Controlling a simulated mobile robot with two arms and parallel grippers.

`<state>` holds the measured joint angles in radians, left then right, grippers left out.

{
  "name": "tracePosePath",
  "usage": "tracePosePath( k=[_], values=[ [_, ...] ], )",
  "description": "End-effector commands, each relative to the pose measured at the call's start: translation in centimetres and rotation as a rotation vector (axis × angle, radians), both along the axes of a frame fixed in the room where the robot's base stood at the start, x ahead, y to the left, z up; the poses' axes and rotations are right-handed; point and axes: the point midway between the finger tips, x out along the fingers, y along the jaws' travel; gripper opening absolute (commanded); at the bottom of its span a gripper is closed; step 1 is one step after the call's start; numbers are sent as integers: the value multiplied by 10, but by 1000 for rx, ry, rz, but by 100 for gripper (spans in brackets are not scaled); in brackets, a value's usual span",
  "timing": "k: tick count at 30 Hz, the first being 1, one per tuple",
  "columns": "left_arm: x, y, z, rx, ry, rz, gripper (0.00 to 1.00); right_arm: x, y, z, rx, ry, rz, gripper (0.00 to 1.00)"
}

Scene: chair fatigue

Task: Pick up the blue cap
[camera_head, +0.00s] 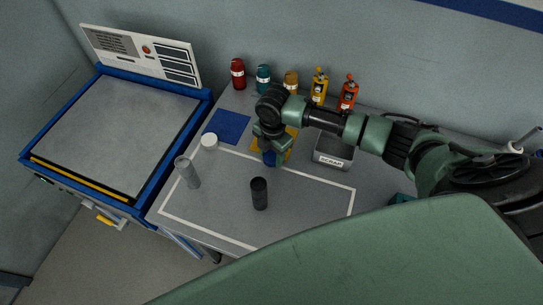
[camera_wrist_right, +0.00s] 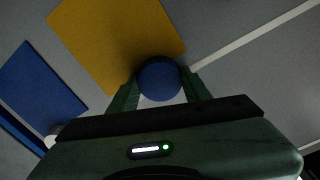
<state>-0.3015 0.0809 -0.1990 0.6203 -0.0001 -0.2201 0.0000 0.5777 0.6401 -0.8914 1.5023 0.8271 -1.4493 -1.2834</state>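The blue cap (camera_wrist_right: 160,78) shows as a round blue top between the two fingertips of my right gripper (camera_wrist_right: 160,88) in the right wrist view. The fingers stand close at both its sides; I cannot tell whether they press on it. In the head view the cap (camera_head: 269,158) is partly hidden by my right gripper (camera_head: 270,152), which points down at the yellow mat's near edge. Whether the cap rests on the table is unclear. My left gripper is not in view.
A yellow mat (camera_wrist_right: 115,35) and blue mat (camera_head: 227,126) lie on the table. A white cap (camera_head: 209,141), a clear cylinder (camera_head: 187,172) and a black cylinder (camera_head: 259,193) stand nearby. A scrap bin (camera_head: 333,160) is right; several bottles (camera_head: 263,78) line the back.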

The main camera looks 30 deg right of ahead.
Motion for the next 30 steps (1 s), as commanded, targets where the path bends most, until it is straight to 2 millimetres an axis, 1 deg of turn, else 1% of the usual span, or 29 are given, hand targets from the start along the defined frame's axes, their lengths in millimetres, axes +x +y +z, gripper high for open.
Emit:
tracePosePath(
  k=[11,14,17,20,23,26,30],
  values=[
    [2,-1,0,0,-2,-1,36,0,0,1,-1,0,0,10],
    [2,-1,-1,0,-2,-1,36,1,0,4,0,-1,-1,10],
    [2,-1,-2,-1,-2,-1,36,1,0,13,0,-3,0,10],
    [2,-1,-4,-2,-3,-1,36,1,-1,28,-1,-4,1,10],
    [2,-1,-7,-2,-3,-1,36,2,0,49,0,-6,1,10],
    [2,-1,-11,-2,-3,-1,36,2,0,77,1,-8,1,10],
    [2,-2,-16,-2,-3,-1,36,2,0,120,-1,-8,1,10]
  ],
)
